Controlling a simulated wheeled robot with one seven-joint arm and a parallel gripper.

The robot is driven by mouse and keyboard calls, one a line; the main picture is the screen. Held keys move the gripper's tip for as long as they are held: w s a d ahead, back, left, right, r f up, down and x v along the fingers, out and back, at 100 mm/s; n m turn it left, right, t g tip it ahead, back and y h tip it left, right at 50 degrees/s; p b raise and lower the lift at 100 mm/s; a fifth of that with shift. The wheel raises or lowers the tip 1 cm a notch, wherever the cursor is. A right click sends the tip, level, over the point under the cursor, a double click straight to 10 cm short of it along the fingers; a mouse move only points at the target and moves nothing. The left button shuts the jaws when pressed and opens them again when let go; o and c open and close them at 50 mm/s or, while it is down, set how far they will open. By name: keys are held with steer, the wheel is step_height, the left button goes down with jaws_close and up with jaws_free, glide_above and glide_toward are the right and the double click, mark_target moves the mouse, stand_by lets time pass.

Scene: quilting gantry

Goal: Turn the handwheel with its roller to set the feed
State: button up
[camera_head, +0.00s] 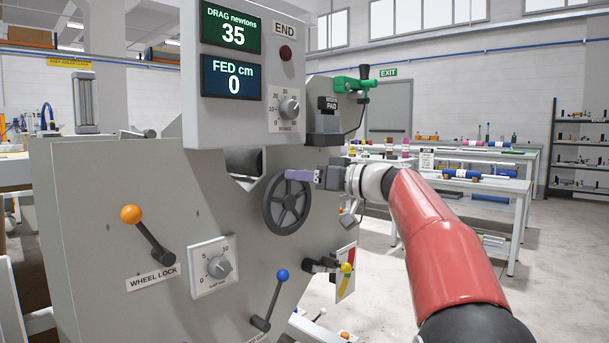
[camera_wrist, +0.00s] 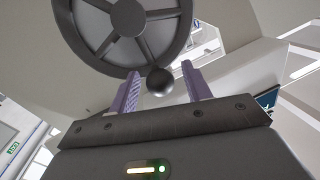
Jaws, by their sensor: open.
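The dark grey spoked handwheel (camera_head: 288,203) is on the side of the grey machine, and its lower part fills the top of the wrist view (camera_wrist: 125,15). A round, dark, shiny knob (camera_wrist: 159,82) sits at its rim. My gripper (camera_head: 291,175) reaches in from the right to the wheel's top. In the wrist view my gripper (camera_wrist: 161,76) is open, with one purple finger on each side of the knob and a gap visible to the right. The display (camera_head: 233,35) reads drag 35 newtons, and the one below (camera_head: 234,79) reads fed 0 cm.
An orange-knobbed lever (camera_head: 131,214) labelled wheel lock is at lower left, beside a dial (camera_head: 220,267). A blue-knobbed lever (camera_head: 282,275) and a yellow-knobbed lever (camera_head: 346,268) stand below the wheel. A green clamp-like part (camera_head: 357,84) is above my wrist.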

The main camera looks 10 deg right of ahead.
steer(key=shift+a, duration=0.1)
jaws_close()
stand_by(0.3)
steer(key=shift+a+f+b, duration=0.1)
steer(key=shift+b, duration=0.2)
